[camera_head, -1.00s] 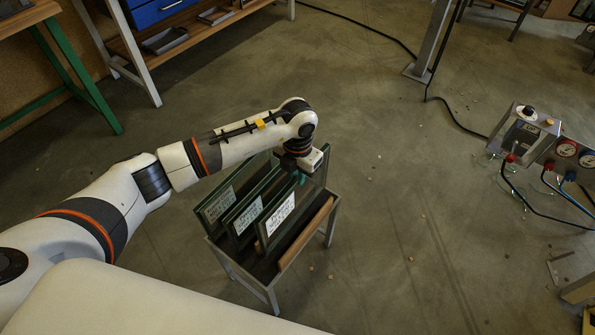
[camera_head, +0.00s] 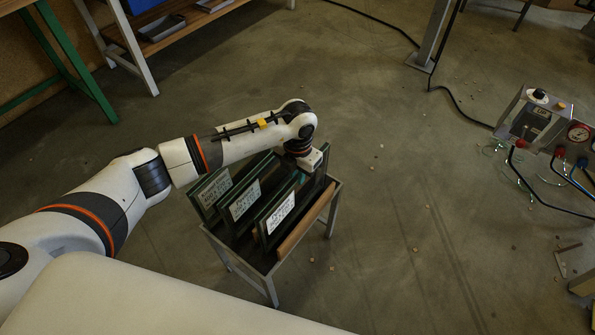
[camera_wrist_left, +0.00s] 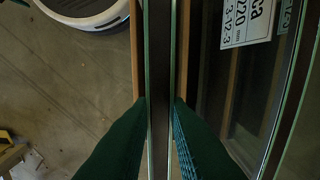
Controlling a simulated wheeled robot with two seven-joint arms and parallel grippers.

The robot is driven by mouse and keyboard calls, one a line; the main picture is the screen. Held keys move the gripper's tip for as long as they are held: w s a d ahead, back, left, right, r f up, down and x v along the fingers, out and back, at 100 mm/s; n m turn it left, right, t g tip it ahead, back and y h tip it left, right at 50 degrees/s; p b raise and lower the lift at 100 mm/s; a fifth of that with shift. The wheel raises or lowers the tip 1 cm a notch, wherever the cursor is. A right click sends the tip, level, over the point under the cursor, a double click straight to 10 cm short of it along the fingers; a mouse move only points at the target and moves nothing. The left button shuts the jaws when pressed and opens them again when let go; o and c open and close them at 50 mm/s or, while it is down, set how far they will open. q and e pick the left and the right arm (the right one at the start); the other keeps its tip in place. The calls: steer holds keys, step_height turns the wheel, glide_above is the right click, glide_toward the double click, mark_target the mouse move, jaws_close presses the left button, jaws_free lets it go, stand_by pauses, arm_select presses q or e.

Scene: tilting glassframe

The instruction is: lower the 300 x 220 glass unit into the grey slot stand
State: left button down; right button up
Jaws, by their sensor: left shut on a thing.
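The held glass unit (camera_head: 283,222) is a dark pane with a green edge and a white label, nearest the wooden rail of the grey slot stand (camera_head: 248,265). My left gripper (camera_wrist_left: 160,105) is shut on it. In the left wrist view its dark green fingers press on both sides of the unit (camera_wrist_left: 160,60), seen edge-on. The unit looks upright within the stand's outline. Its lower edge is hidden, so I cannot tell whether it is seated. My right gripper is not in view.
Two more labelled glass units (camera_head: 213,188) (camera_head: 244,200) stand left of the held one. A wooden rail (camera_head: 306,222) runs along the stand's right side. A control box with gauges (camera_head: 535,118) is at the right. Floor between them is mostly clear.

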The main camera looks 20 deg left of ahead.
arm_select(q)
steer(key=shift+f+b, duration=0.2)
steer(key=shift+b, duration=0.1)
stand_by(0.5)
steer(key=c, duration=1.3)
jaws_free()
steer(key=shift+f, duration=0.2)
step_height(320, 180, up, 12)
steer(key=p, duration=0.8)
steer(key=shift+r+p, duration=0.15)
steer(key=shift+p, duration=0.15)
steer(key=shift+d, duration=0.15)
